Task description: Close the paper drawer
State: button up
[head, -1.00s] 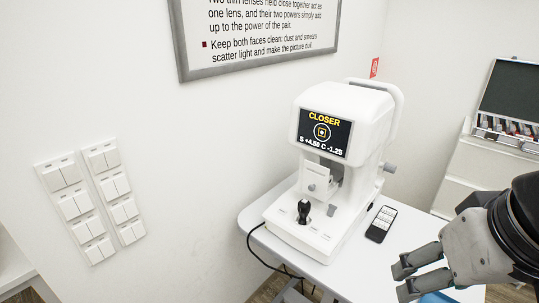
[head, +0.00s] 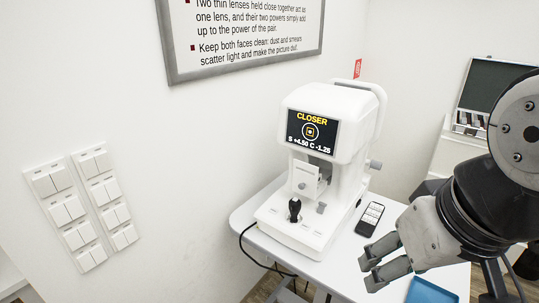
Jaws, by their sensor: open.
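A white eye-testing machine (head: 325,115) stands on a small white table (head: 262,205). Its screen (head: 311,132) reads "CLOSER" above a ring target and numbers. A black joystick (head: 295,208) stands on its base. I cannot make out a paper drawer on the machine; no pulled-out drawer shows clearly. My gripper (head: 370,272) is at the lower right, in front of and to the right of the machine, apart from it. Its two fingers point left, are spread and hold nothing.
An open lens case (head: 486,98) stands at the back right. A black cable (head: 255,259) hangs at the table's left. Switches (head: 62,207) are on the wall.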

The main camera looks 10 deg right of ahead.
aim_at(309, 176)
jog(key=shift+w+d, duration=0.1)
jog(key=shift+w, duration=0.1)
jog(key=c, duration=0.4)
jog(key=w+n, duration=0.2)
jog(key=w+d+n+h, duration=0.1)
jog(key=w+n, duration=0.1)
jog(key=w, duration=0.1)
jog(key=w+r+n+g+h, duration=0.1)
jog(key=w, duration=0.1)
jog(key=shift+w+d+r+n+p, duration=0.1)
jog(key=shift+w+d+n+p, duration=0.05)
jog(key=shift+w+n+p, duration=0.2)
grip_shut()
jog(key=w+a+f+n+h, duration=0.25)
jog(key=w+n, duration=0.55)
jog(key=w, duration=0.4)
jog(key=w+a+f+n+t+h+p, duration=0.2)
jog(key=w+a+f+n+t, duration=0.1)
jog(key=w+a+f+n, duration=0.9)
jog(key=shift+n, duration=0.45)
jog(key=shift+w+d+f+p, duration=0.1)
jog(key=shift+w+d+f, duration=0.85)
jog(key=shift+w+d, duration=0.55)
jog(key=shift+w+d+f+p, duration=0.1)
jog(key=shift+w+d+f, duration=0.95)
jog(key=shift+w, duration=0.85)
jog(key=shift+w+d+f+p, duration=0.1)
jog(key=shift+w+d+f, duration=0.8)
jog(key=shift+w+d, duration=0.6)
